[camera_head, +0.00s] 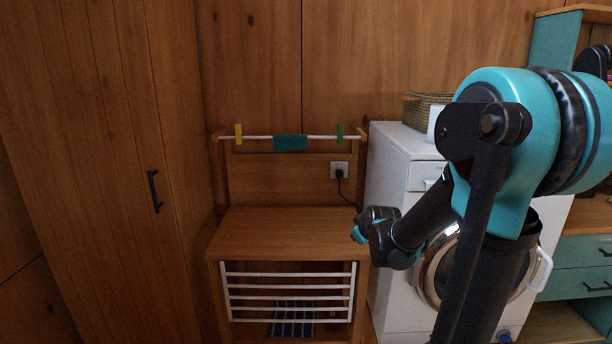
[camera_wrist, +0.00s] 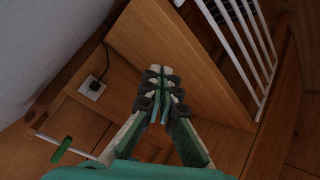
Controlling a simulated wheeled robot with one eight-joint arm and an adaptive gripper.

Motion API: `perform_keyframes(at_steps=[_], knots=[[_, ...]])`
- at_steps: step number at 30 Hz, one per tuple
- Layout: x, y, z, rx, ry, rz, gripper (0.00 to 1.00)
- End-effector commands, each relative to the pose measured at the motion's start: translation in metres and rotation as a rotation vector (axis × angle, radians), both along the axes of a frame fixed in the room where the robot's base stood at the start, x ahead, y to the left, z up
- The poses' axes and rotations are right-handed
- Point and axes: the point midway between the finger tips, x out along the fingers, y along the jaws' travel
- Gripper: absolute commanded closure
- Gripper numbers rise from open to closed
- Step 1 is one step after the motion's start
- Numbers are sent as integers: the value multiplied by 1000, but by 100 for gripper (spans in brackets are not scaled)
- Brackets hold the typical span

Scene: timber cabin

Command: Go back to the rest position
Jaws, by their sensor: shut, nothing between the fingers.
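My gripper (camera_wrist: 160,88) is shut and empty in the wrist view, its dark-jointed fingers close together over the bare wooden top. In the head view, the end of my arm (camera_head: 359,235) hangs near the right front of the wooden stand, in front of the white washing machine (camera_head: 393,160). The fingertips are small there and partly hidden by the wrist. My upper arm covers much of the right side of the head view.
The wooden stand's top (camera_head: 275,228) is bare. Above it, a rail carries a yellow clip (camera_head: 238,133), a teal cloth (camera_head: 290,143) and a green clip (camera_head: 340,132). A white rack (camera_head: 289,292) sits below, with a striped blue cloth (camera_head: 292,318). A cabinet door (camera_head: 110,180) stands left.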

Motion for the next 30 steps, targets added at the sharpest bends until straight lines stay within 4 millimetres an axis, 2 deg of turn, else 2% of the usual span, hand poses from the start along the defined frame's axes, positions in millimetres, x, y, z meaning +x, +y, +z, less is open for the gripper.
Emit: perform_keyframes(at_steps=[1, 6, 9, 13, 15, 18, 30], knots=[[-32, -3, -10, 42, 59, -46, 100], [-131, -12, -49, 171, 263, -241, 100], [-183, -18, -70, 226, 363, -359, 100], [-232, -23, -90, 269, 451, -480, 100], [-248, -25, -97, 282, 480, -524, 100], [-259, -26, -101, 291, 500, -556, 100], [-260, -27, -102, 293, 503, -562, 100]])
